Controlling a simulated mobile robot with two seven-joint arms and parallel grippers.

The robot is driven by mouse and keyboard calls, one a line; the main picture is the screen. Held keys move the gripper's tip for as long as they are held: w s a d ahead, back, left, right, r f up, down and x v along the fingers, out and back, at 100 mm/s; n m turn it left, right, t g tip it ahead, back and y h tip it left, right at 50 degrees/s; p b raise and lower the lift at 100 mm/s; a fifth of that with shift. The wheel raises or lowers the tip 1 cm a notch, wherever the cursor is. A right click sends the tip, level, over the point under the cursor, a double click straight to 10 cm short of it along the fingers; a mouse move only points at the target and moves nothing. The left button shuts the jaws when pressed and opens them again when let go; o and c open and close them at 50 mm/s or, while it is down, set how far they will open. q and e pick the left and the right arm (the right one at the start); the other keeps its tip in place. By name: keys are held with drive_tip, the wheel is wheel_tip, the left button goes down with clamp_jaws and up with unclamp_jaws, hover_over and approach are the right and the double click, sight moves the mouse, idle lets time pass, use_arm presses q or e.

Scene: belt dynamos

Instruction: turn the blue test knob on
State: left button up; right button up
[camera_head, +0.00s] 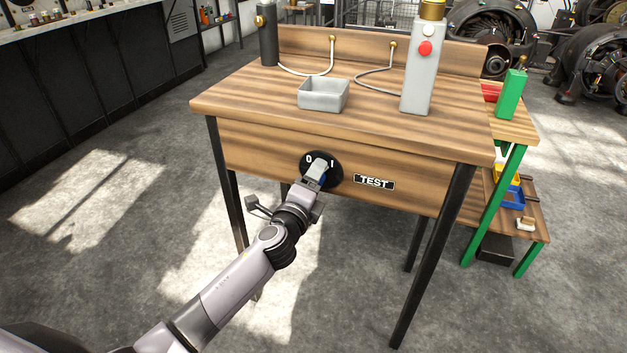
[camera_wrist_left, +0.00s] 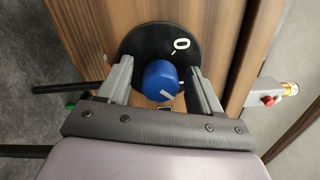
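The blue test knob (camera_wrist_left: 161,78) sits on a round black dial (camera_wrist_left: 136,44) on the wooden front panel of the bench. In the head view the dial (camera_head: 335,176) shows a 0 at left and an I at right, beside the TEST label (camera_head: 374,182). My left gripper (camera_head: 317,168) is at the dial and mostly hides the knob there. In the left wrist view its open fingers (camera_wrist_left: 162,84) stand on either side of the knob, with visible gaps. A white line shows on the knob; its exact setting is unclear. My right gripper is not in view.
The wooden bench (camera_head: 240,104) carries a grey tray (camera_head: 323,95), a grey post with a red button (camera_head: 425,48), a dark cylinder (camera_head: 268,38) and cables. A green-legged side table (camera_head: 520,125) stands at right. Open floor lies at left.

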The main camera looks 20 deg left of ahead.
use_arm(q)
drive_tip(key=shift+s, duration=0.1)
drive_tip(key=s+p, duration=0.1)
drive_tip(key=s, duration=0.6)
drive_tip(key=shift+a, duration=0.1)
idle(0.4)
drive_tip(key=s+f+n+g+h, duration=0.1)
drive_tip(key=s+f+n+g, duration=0.3)
drive_tip(key=s+f+n, duration=0.65)
drive_tip(key=s+f+n+g+h, duration=0.1)
drive_tip(key=s+f+n+g, duration=0.2)
drive_tip(key=s+f+n, duration=0.7)
drive_tip(key=s+r+p, duration=0.2)
drive_tip(key=r+p, duration=0.5)
drive_tip(key=r, duration=0.1)
drive_tip(key=s+a+r+m+p, duration=0.1)
drive_tip(key=s+r+p, duration=0.2)
drive_tip(key=r+p, duration=0.4)
drive_tip(key=shift+a+r+g+p, duration=0.25)
drive_tip(key=shift+r+g+p, duration=0.1)
drive_tip(key=shift+r, duration=0.25)
